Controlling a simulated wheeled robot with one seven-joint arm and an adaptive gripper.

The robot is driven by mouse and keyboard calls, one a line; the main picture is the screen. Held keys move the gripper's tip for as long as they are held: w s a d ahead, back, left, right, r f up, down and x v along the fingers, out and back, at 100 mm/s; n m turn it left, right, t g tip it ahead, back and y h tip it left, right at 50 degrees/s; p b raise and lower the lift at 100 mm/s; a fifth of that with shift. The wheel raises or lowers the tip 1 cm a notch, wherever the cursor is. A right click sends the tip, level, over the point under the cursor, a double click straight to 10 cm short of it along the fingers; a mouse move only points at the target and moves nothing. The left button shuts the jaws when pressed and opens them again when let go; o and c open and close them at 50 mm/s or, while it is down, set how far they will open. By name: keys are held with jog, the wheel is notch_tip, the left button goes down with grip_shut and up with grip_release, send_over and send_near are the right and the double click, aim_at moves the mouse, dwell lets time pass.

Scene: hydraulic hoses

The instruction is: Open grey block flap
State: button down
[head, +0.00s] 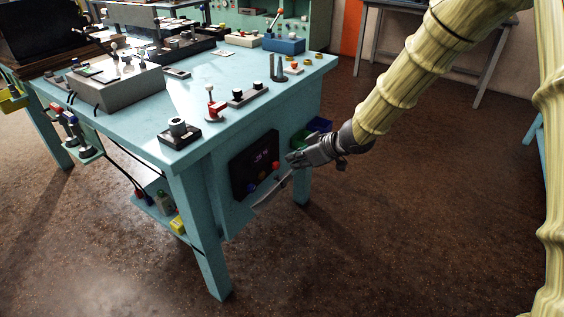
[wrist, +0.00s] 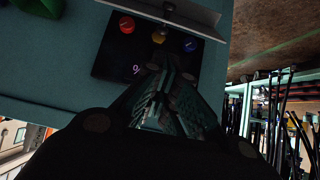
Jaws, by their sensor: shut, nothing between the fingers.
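A thin light grey flap (head: 272,190) juts out at a slant along the lower edge of a black control panel (head: 240,170) on the table's end. In the wrist view the flap (wrist: 190,17) crosses the top, beside a row of red, yellow and blue knobs on the panel (wrist: 113,58). My gripper (head: 291,159) is shut and empty in front of the panel, near the flap. In the wrist view its fingertips (wrist: 164,38) lie over the panel by the yellow knob. I cannot tell whether they touch the knob or flap.
The turquoise workbench (head: 150,118) carries a grey block-like box (head: 118,88), a red-handled valve (head: 214,106) and other fittings. A green bin (head: 300,140) and a blue bin (head: 320,125) hang near my gripper. The brown floor (head: 400,220) to the right is clear.

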aim_at(276, 178)
jog(key=b+x, duration=0.2)
jog(key=x, duration=0.7)
jog(key=shift+w+a+f, duration=0.15)
jog(key=shift+a+f, duration=0.05)
jog(key=shift+f, duration=0.1)
jog(key=shift+f, duration=0.2)
